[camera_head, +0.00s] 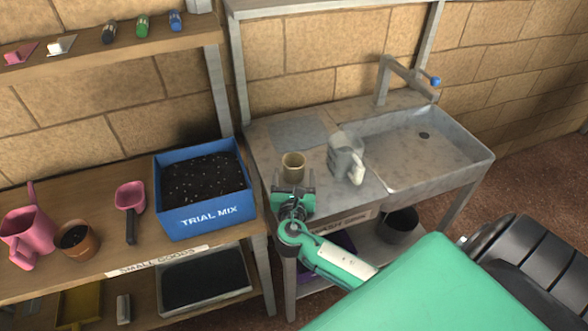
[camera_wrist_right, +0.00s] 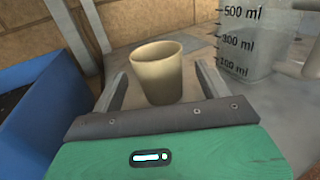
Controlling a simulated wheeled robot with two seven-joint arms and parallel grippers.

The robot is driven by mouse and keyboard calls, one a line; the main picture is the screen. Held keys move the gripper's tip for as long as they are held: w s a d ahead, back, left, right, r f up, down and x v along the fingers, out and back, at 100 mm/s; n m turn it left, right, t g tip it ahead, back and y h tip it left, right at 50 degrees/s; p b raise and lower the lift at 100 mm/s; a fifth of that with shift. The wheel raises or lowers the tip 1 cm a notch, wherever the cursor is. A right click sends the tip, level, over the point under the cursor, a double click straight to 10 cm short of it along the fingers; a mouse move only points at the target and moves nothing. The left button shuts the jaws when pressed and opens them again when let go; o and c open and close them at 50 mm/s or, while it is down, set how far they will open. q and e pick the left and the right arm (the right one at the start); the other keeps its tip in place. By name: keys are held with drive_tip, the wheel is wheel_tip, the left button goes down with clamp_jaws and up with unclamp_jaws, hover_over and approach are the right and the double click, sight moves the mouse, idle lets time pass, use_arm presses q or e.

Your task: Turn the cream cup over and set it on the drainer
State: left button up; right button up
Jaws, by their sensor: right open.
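The cream cup (camera_head: 293,166) stands upright, mouth up, on the grey sink counter, left of the measuring jug. It also shows in the right wrist view (camera_wrist_right: 158,76). My right gripper (camera_head: 293,188) is open and low in front of the cup. In the right wrist view, its two fingers (camera_wrist_right: 162,88) point at the cup, one on each side, with gaps between. I cannot tell how far the fingertips reach along it. A flat blue-grey panel (camera_head: 300,133) behind the cup may be the drainer. My left gripper is not in view.
A clear measuring jug (camera_head: 345,160) stands right of the cup, beside the sink basin (camera_head: 425,155) with its tap (camera_head: 405,78). A blue trial mix box (camera_head: 203,218) stands close on the left bench. The counter behind the cup is clear.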

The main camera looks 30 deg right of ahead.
sight(293, 173)
drive_tip(key=x, duration=0.4)
drive_tip(key=shift+w+p, duration=0.2)
drive_tip(key=shift+p, duration=0.2)
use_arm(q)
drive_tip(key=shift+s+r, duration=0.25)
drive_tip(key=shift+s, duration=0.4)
use_arm(e)
drive_tip(key=c, duration=1.1)
drive_tip(key=shift+c, duration=0.2)
drive_tip(key=shift+r, duration=0.1)
